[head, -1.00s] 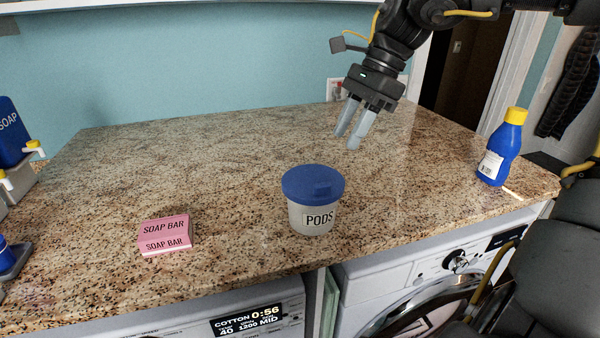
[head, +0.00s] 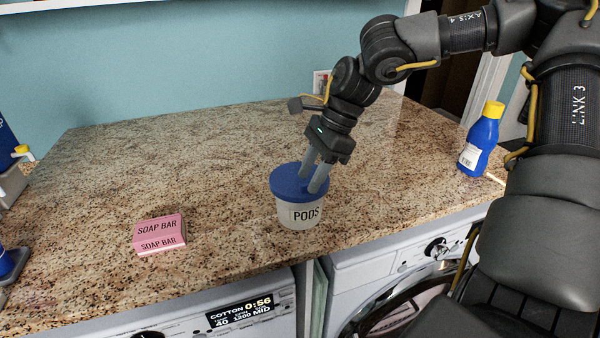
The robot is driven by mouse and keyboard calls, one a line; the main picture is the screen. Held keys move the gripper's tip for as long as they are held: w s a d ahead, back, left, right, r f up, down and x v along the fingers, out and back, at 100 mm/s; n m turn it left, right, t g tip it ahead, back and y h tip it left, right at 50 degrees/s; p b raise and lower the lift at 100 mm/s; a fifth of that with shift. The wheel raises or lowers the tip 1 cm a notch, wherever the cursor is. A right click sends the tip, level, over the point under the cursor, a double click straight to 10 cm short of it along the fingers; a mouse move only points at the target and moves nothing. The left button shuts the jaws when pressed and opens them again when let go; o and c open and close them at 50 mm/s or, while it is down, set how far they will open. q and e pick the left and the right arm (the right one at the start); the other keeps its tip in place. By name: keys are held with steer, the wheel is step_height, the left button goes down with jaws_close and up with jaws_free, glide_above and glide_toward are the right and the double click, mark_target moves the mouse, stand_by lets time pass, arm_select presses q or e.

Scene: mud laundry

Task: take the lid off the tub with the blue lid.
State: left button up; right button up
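The tub (head: 299,213) is a pale, see-through pot marked PODS, standing upright on the granite counter near its front edge. Its round blue lid (head: 284,183) sits on top. My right gripper (head: 309,186) points down over the right part of the lid. Its two grey fingers are apart with a small gap, and the tips are at or just above the lid's top. A small raised part of the lid seems to be between or behind the fingers, mostly hidden. I cannot tell whether the fingers touch it. My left gripper is not in view.
A pink soap bar box (head: 159,233) lies left of the tub. A blue bottle with a yellow cap (head: 478,146) stands at the right. Blue soap containers are cut off at the left edge. Washing machines are under the counter (head: 200,150), whose back left is clear.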

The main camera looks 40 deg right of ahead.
steer(key=shift+a+f, duration=0.15)
steer(key=shift+f, duration=0.3)
steer(key=shift+s, duration=0.15)
jaws_close()
steer(key=shift+r, duration=0.15)
